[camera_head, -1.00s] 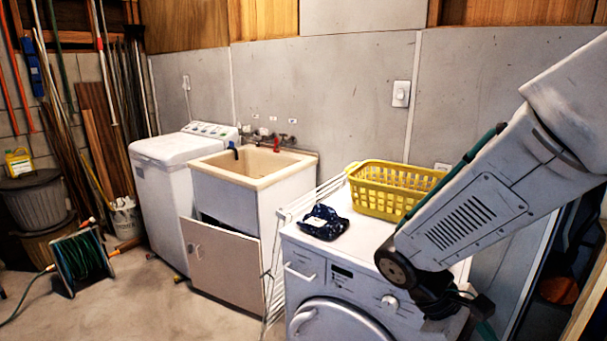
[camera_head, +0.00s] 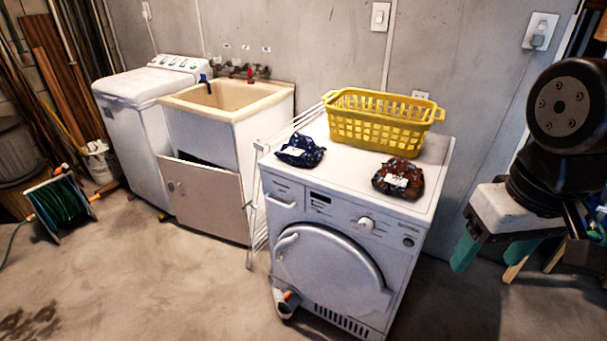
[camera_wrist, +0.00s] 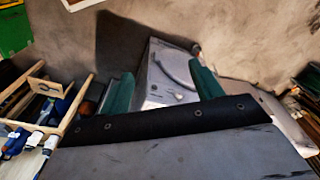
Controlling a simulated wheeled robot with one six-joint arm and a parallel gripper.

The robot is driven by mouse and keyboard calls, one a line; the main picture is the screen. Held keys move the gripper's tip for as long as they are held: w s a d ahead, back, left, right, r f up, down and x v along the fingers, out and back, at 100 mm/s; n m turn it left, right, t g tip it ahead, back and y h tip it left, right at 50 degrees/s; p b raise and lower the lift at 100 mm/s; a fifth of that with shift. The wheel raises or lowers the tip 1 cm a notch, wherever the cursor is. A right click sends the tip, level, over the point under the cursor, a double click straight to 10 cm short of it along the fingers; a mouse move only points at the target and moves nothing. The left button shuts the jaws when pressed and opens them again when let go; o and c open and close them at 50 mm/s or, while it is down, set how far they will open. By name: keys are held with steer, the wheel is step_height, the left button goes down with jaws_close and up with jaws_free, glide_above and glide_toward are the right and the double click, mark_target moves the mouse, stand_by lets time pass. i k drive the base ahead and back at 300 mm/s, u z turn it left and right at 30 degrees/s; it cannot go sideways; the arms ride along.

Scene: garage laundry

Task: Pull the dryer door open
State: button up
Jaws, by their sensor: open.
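The white dryer (camera_head: 345,235) stands right of centre in the head view. Its round front door (camera_head: 325,262) is shut flush with the front, with a curved handle (camera_head: 287,241) at the door's left side. My gripper (camera_head: 485,262) is in the air to the right of the dryer, apart from it, with its teal fingers pointing down. In the wrist view its two fingers (camera_wrist: 162,88) are spread with nothing held between them. The dryer (camera_wrist: 172,72) shows beyond and between them, some distance away.
A yellow basket (camera_head: 385,122) and two cloth bundles, blue (camera_head: 300,151) and brown (camera_head: 398,179), lie on the dryer. A drying rack (camera_head: 258,205) stands left of it, near a sink cabinet (camera_head: 205,195). A small object (camera_head: 287,302) is by the dryer's foot. The floor in front is open.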

mark_target(330, 271)
steer(key=u, duration=0.15)
steer(key=i, duration=1.1)
steer(key=u, duration=0.15)
